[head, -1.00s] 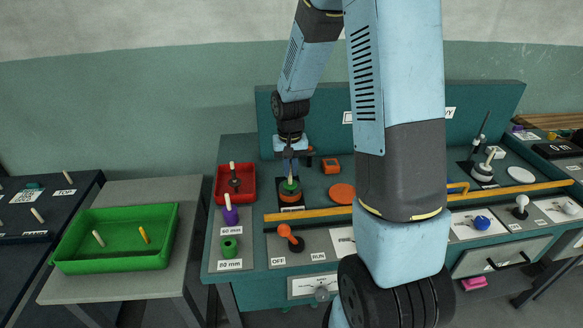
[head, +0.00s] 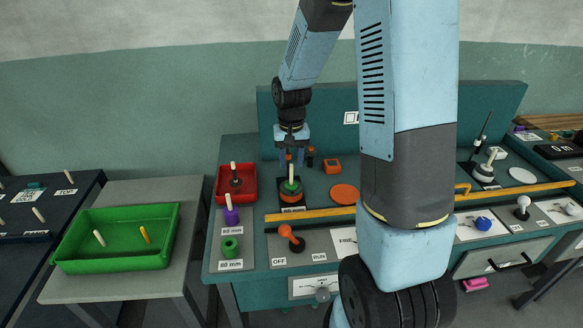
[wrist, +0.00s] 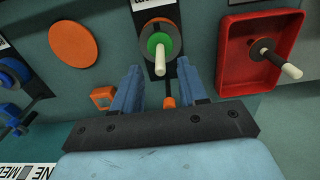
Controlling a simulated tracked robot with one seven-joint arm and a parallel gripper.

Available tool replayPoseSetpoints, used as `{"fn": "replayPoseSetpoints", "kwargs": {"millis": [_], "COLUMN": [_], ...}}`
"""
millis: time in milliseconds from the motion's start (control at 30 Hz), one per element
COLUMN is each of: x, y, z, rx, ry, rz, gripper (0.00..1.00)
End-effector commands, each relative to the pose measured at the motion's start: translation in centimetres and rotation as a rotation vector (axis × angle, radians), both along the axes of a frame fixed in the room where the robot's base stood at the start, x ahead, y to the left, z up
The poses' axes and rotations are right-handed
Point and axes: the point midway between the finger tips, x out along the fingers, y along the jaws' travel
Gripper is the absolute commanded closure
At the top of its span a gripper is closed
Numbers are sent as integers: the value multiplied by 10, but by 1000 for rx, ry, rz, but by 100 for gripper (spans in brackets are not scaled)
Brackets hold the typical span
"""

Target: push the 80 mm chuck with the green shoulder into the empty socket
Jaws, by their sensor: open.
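The chuck with the green shoulder (head: 291,187) stands upright on a dark pad on the bench, with a white handle on top. In the wrist view its green shoulder (wrist: 153,42) and white handle show just beyond my fingertips. My gripper (head: 291,160) is open and empty, above and behind the chuck; in the wrist view its two fingers (wrist: 158,68) point towards it, one to each side of the handle. The green 80 mm socket (head: 230,246) stands at the bench's front left, its dark hole empty.
A red tray (head: 221,196) with a dark, white-handled chuck stands left of the green-shouldered chuck. A yellow rail (head: 320,213) crosses the bench in front, with an orange-knobbed lever (head: 286,232) before it. An orange disc (head: 345,193) and orange block (head: 332,166) lie to the right.

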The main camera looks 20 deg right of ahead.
Motion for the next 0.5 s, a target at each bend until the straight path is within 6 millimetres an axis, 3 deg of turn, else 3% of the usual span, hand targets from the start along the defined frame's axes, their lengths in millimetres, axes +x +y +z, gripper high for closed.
{"fn": "replayPoseSetpoints", "kwargs": {"millis": [300, 500], "x": [1, 1], "y": [0, 0], "z": [64, 90], "rx": [-1, 0], "ry": [-5, -3], "rz": [1, 0], "gripper": [57, 57]}}
